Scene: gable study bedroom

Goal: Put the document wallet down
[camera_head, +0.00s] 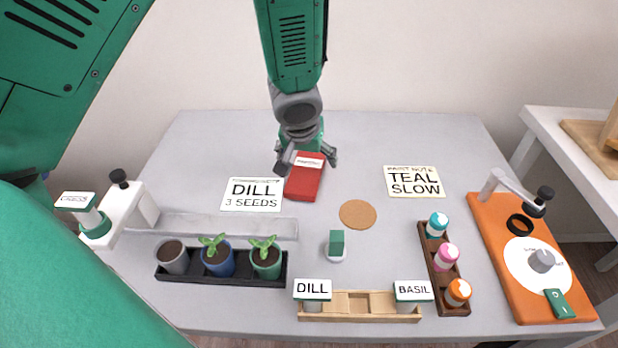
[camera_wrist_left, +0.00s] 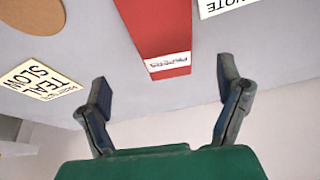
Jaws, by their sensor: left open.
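The red document wallet (camera_head: 302,184) lies on the grey table toward its back middle, with a white label on its far end. In the left wrist view the wallet (camera_wrist_left: 155,28) runs down from the top edge, its label between and beyond the fingertips. My left gripper (camera_head: 306,160) comes down from above over the wallet's far end. In the left wrist view its two fingers (camera_wrist_left: 165,88) are spread wide, with nothing between them. The gripper hides part of the wallet's far end in the head view. My right gripper is not in view.
A DILL card (camera_head: 252,195) lies left of the wallet and a TEAL SLOW card (camera_head: 414,182) to its right. A round cork mat (camera_head: 357,214) is nearer. Plant pots (camera_head: 218,260), a wooden rack (camera_head: 345,305), a bottle tray (camera_head: 447,280) and an orange board (camera_head: 505,270) fill the front.

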